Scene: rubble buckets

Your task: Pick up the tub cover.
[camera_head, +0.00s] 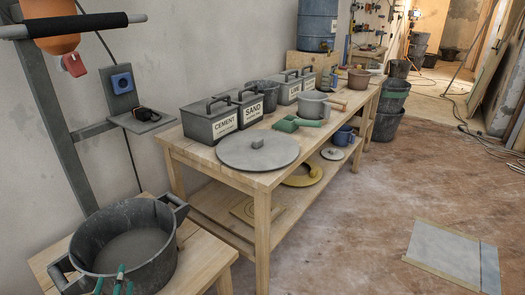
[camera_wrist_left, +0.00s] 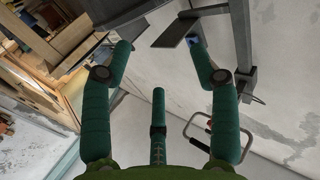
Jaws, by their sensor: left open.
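My left gripper (camera_head: 115,284) shows only as green fingertips at the bottom left edge, in front of the grey tub (camera_head: 165,262) and well apart from the lid. In the left wrist view its green fingers (camera_wrist_left: 160,52) are spread with nothing between them, against the wall and a grey metal frame. The lid cannot be made out there. My right gripper is not in view.
Cement (camera_head: 222,126) and sand (camera_head: 251,109) boxes stand behind the lid. A green scoop (camera_head: 284,125) and a grey pot (camera_head: 312,104) are beyond it. A yellow ring-shaped lid (camera_head: 303,175) lies on the lower shelf. The floor right of the bench is mostly clear.

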